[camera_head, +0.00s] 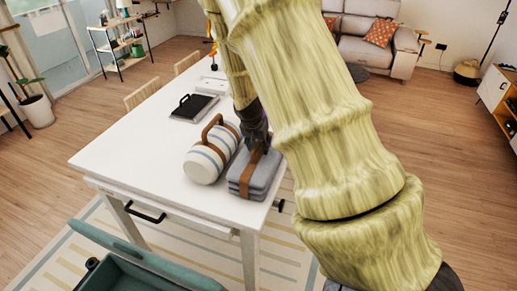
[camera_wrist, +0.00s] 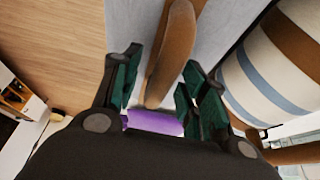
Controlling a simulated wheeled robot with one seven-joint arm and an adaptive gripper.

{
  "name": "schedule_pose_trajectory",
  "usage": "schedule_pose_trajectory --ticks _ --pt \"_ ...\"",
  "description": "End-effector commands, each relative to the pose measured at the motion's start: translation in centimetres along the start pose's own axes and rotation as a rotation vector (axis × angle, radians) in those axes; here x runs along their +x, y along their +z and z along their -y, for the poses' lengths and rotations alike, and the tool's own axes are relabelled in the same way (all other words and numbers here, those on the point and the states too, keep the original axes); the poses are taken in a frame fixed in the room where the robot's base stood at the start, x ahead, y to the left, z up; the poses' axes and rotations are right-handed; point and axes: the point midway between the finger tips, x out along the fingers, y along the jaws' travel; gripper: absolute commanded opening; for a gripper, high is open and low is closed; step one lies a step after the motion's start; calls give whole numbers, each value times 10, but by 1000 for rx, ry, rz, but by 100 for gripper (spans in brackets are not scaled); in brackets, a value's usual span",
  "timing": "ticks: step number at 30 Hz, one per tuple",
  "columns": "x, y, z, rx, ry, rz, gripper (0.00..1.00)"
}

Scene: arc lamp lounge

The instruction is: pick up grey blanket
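The grey blanket (camera_head: 262,178) lies folded in a bundle with brown straps and a brown handle, at the near right corner of the white table (camera_head: 130,143). In the wrist view its grey cloth (camera_wrist: 226,22) fills the top middle, and its brown handle (camera_wrist: 172,45) runs between my fingers. My gripper (camera_head: 256,145) is just above the bundle, pointing down at the handle. In the wrist view my gripper (camera_wrist: 163,66) is open, with a dark green finger on either side of the handle and small gaps showing. The arm partly hides the bundle in the head view.
A cream and blue striped roll (camera_head: 203,164) with a brown handle lies close beside the blanket on the left. A black tray (camera_head: 194,107) sits farther back on the table. A teal open box (camera_head: 140,268) stands in front of the table. The table's left part is clear.

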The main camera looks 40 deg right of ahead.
Motion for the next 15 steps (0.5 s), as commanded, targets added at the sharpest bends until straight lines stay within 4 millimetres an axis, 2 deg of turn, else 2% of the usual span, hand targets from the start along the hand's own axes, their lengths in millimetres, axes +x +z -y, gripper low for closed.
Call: schedule_pose_trajectory --ticks 1,6,15 --pt "0 0 0 0 0 0 30" --pt "0 0 0 0 0 0 0" --pt "-1 -1 0 0 0 -1 0"
